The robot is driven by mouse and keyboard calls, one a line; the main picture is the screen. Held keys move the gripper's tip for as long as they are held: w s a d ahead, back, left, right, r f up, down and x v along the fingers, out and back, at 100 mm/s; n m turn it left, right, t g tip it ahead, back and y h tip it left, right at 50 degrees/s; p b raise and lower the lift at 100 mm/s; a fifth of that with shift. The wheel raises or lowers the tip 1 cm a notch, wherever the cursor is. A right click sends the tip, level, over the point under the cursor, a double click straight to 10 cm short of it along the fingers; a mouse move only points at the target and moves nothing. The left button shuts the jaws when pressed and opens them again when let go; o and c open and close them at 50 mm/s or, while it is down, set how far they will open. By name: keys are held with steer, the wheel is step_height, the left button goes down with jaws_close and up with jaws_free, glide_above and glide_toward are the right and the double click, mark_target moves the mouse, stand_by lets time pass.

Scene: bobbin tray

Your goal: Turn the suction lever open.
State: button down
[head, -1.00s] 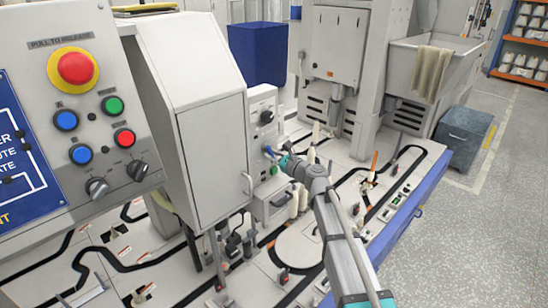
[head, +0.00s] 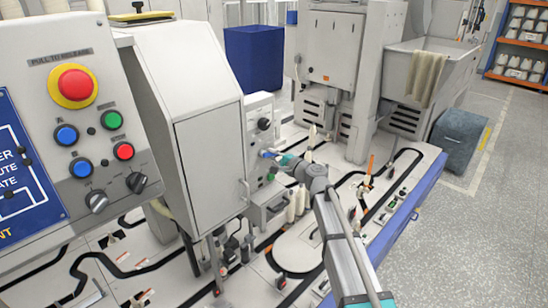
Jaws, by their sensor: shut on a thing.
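The suction lever (head: 266,154) is a small blue handle on the front of a pale grey machine box, in the middle of the head view. My gripper (head: 274,156), with teal parts, reaches it from the right and is shut on it. The fingertips are small here and partly hide the lever. The lever's exact angle is hard to tell.
A black knob (head: 264,124) sits above the lever and a green button (head: 271,176) below it. A grey cabinet (head: 212,160) stands close on the left. Pale bobbins (head: 291,205) stand below my arm. A control panel (head: 110,190) fills the left.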

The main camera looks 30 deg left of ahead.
steer(key=shift+s+a+r+n+p, duration=0.1)
steer(key=shift+r+n+p, duration=0.1)
steer(key=shift+n, duration=0.65)
steer(key=shift+r+n+p, duration=0.1)
steer(key=shift+r+n, duration=0.05)
steer(key=shift+n, duration=0.7)
steer(key=c, duration=0.6)
jaws_free()
steer(key=v, duration=1.2)
